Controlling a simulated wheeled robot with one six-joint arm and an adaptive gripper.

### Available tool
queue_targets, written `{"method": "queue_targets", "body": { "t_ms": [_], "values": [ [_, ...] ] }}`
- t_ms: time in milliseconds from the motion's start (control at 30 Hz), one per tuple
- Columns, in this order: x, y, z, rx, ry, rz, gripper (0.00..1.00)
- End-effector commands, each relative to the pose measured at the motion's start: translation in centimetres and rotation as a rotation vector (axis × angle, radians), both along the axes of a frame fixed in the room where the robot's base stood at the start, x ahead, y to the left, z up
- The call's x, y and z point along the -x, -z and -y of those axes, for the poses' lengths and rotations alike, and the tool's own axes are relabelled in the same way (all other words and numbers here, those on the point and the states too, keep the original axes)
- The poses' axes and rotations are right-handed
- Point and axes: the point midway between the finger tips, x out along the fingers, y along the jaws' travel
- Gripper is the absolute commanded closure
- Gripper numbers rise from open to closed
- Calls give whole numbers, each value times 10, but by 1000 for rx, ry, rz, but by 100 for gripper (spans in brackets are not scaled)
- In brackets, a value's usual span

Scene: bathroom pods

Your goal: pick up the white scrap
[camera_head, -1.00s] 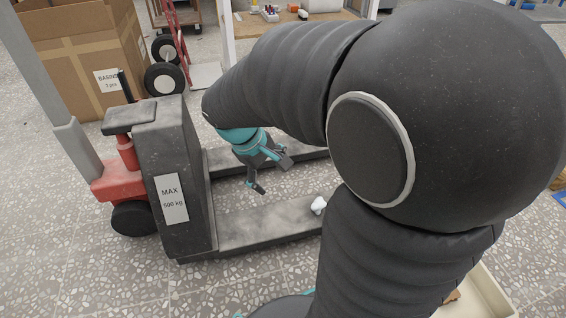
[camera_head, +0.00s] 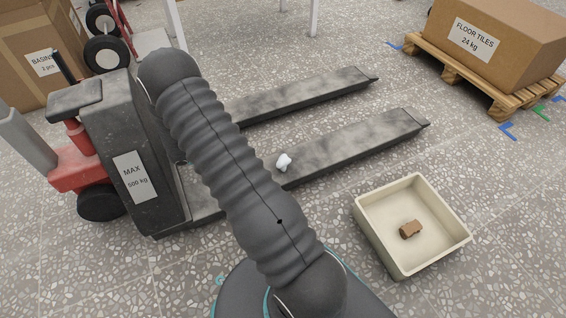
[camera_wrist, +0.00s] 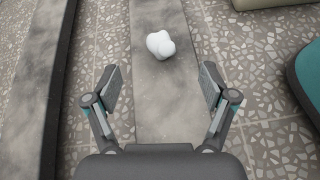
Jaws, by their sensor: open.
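The white scrap (camera_head: 284,162) is a small crumpled lump lying on the near fork of the pallet truck (camera_head: 345,146) in the head view. In the wrist view the white scrap (camera_wrist: 160,44) shows ahead of the fingertips, roughly centred between them, on the grey fork. My gripper (camera_wrist: 158,82) is open and empty, with its two fingers spread wide. It does not touch the scrap. In the head view my gripper is hidden behind my arm.
A cream tray (camera_head: 376,240) with a brown piece (camera_head: 410,229) in it stands on the floor at right. A box labelled floor tiles (camera_head: 505,35) sits on a wooden pallet (camera_head: 470,80) at the back right. A basin carton (camera_head: 30,60) stands at the far left.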

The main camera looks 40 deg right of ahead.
Motion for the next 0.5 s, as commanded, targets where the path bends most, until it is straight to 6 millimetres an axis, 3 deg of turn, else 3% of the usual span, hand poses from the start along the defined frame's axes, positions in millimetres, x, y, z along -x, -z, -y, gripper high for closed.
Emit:
{"method": "queue_targets", "body": {
  "t_ms": [100, 200, 367, 500],
  "values": [
    [-1, 35, 6, 31, -59, -78, 17],
    [-1, 54, 9, 50, -97, -119, 17],
    [-1, 69, 13, 64, -125, -151, 17],
    [3, 77, 28, 66, -126, -157, 17]
  ]
}}
